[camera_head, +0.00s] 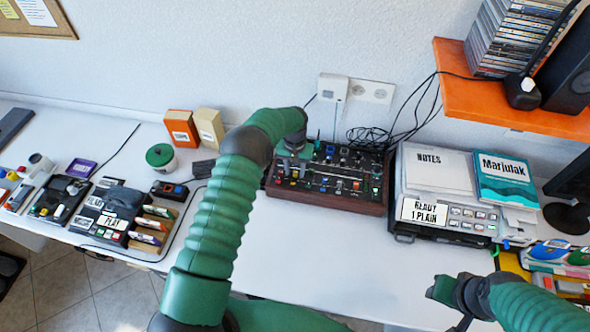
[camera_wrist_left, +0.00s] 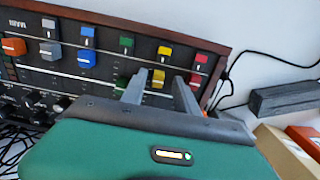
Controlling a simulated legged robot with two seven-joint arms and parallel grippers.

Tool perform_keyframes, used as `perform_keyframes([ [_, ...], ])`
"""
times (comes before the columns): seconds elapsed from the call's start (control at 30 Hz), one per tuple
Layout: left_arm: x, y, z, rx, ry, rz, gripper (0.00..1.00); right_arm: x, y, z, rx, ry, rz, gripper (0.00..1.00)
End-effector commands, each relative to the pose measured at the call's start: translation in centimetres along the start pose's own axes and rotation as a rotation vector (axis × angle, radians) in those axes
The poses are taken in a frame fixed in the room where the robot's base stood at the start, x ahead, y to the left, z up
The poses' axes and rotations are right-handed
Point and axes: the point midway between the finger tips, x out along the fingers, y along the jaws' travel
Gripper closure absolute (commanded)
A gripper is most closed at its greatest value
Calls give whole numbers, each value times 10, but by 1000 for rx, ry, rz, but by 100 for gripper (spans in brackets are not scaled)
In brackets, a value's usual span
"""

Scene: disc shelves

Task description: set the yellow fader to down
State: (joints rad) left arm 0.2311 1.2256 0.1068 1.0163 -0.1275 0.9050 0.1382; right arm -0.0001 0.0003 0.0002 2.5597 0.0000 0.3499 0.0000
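The mixer (camera_head: 325,205) is a dark panel with a wooden frame near the wall. In the left wrist view it shows a row of coloured faders. The yellow fader's cap (camera_wrist_left: 158,77) stands between the two fingers of my left gripper (camera_wrist_left: 160,92). The fingers are apart, one on each side of the cap; I cannot tell whether either touches it. In the head view my left gripper (camera_head: 295,152) is over the mixer's left part. My right gripper (camera_head: 450,292) is low at the right, away from the mixer.
Blue (camera_wrist_left: 86,58) and green (camera_wrist_left: 120,80) fader caps lie left of the yellow one. A device with papers and books (camera_head: 440,170) stands right of the mixer. An orange shelf (camera_head: 510,105) overhangs at the right. The white desk (camera_head: 310,255) is clear in front of the mixer.

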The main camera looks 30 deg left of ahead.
Motion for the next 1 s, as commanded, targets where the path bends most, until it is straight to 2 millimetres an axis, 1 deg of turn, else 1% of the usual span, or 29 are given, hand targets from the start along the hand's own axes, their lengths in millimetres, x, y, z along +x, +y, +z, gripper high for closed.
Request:
perform_keyframes([
  [0.2,-2,1,-1,0,1,0,64,0,0,0,0,0,0,64],
  [0.27,-7,0,-2,0,3,0,64,1,0,0,0,0,0,64],
  [0.33,-18,0,-2,0,2,0,64,3,0,1,0,0,0,64],
  [0.47,-52,-1,-2,0,6,1,64,7,0,2,0,0,0,64],
  [0.6,-95,-2,-2,1,7,2,64,11,0,3,0,0,0,64],
  [0.73,-130,-2,-2,0,5,3,64,14,0,3,0,0,0,64],
  [0.8,-145,-2,-2,-1,4,3,64,14,0,4,0,0,0,64],
  [0.9,-159,-3,-2,-1,2,3,64,14,0,4,0,0,0,64],
  [1.0,-166,-3,-1,-1,0,3,64,14,0,4,0,0,0,64],
])
